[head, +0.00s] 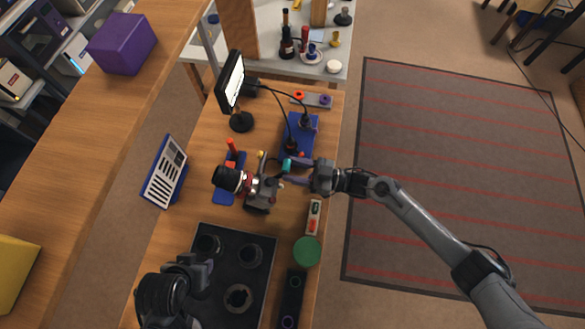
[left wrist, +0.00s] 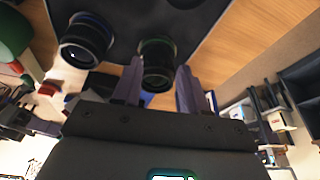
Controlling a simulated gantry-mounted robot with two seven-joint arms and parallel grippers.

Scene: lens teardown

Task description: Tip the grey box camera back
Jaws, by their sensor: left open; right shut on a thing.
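The grey box camera (head: 263,190) is in the middle of the bench in the head view, with a black lens (head: 228,178) on its left side. My right gripper (head: 287,172) comes in from the right and is shut at the camera's right side; the exact contact is too small to see clearly. A small teal part (head: 287,164) shows by its fingertips. My left gripper (head: 204,268) is over the black tray (head: 262,268). In the left wrist view its fingers (left wrist: 157,88) are open, with a green-ringed lens (left wrist: 156,62) beyond the gap.
Several lenses sit in the tray, one blue-ringed (left wrist: 85,42). A green disc (head: 307,250) and a narrow black block (head: 290,298) lie along the right edge. A blue stand (head: 300,135), a monitor (head: 230,82) and a sloped panel (head: 165,172) surround the camera.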

